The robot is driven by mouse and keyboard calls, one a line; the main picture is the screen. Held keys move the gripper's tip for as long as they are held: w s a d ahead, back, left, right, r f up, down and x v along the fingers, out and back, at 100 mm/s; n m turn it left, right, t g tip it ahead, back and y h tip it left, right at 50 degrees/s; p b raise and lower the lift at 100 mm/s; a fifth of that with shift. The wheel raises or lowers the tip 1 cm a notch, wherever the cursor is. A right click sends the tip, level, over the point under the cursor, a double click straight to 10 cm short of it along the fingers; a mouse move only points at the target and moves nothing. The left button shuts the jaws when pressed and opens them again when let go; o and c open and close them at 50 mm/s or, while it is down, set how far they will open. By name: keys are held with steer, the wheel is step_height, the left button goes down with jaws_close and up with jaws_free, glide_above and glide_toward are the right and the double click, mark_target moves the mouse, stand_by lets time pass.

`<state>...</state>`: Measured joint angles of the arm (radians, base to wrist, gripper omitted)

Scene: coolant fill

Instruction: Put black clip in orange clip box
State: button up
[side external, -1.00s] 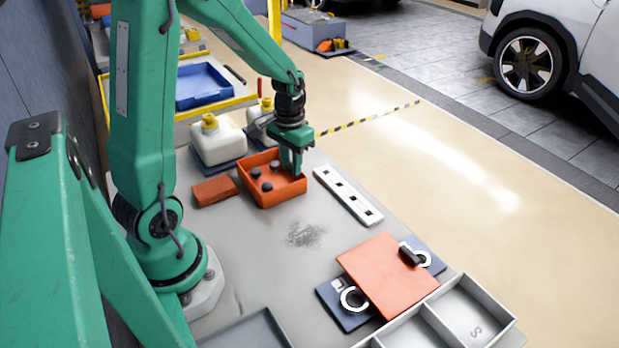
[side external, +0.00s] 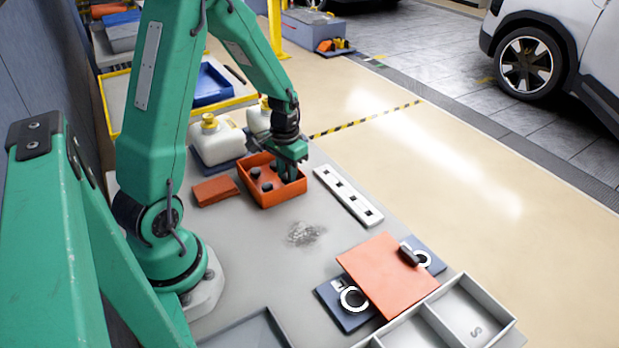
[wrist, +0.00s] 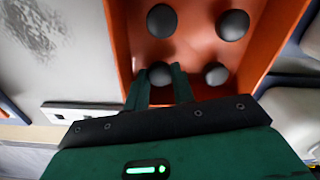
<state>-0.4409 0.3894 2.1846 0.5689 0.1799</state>
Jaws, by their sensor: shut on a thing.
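The orange clip box (side external: 275,197) stands open on the grey bench, and its orange wall also shows in the wrist view (wrist: 122,45). Several round black clips are inside, among them one at the box's left (side external: 267,187). My gripper (side external: 290,176) points down into the right corner of the box. In the wrist view my gripper (wrist: 159,82) has its two fingers on either side of a black clip (wrist: 159,70) and is shut on it. The clip is within the box walls; whether it touches the floor I cannot tell. In the side view my gripper hides this clip.
White bottles (side external: 217,142) with yellow caps stand right behind the box. A brick-red block (side external: 215,191) lies left of it, a white slotted strip (side external: 348,195) right. An orange panel (side external: 385,277) and a grey divided tray (side external: 470,310) are in front.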

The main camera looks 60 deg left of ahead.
steer(key=shift+f, duration=0.2)
steer(key=o, duration=0.7)
steer(key=shift+c, duration=0.2)
steer(key=shift+r, duration=0.1)
step_height(320, 180, up, 12)
stand_by(0.4)
steer(key=shift+r, duration=0.1)
stand_by(0.4)
steer(key=s+d+r+m+t, duration=0.1)
steer(key=s+d+r+t, duration=0.1)
steer(key=s+d+r, duration=0.3)
steer(key=s+d+r+m+t, duration=0.2)
steer(key=s+d+r, duration=0.3)
steer(key=d, duration=0.5)
steer(key=shift+s+d+r+t, duration=0.25)
steer(key=shift+r+t, duration=0.15)
steer(key=shift+t, duration=0.4)
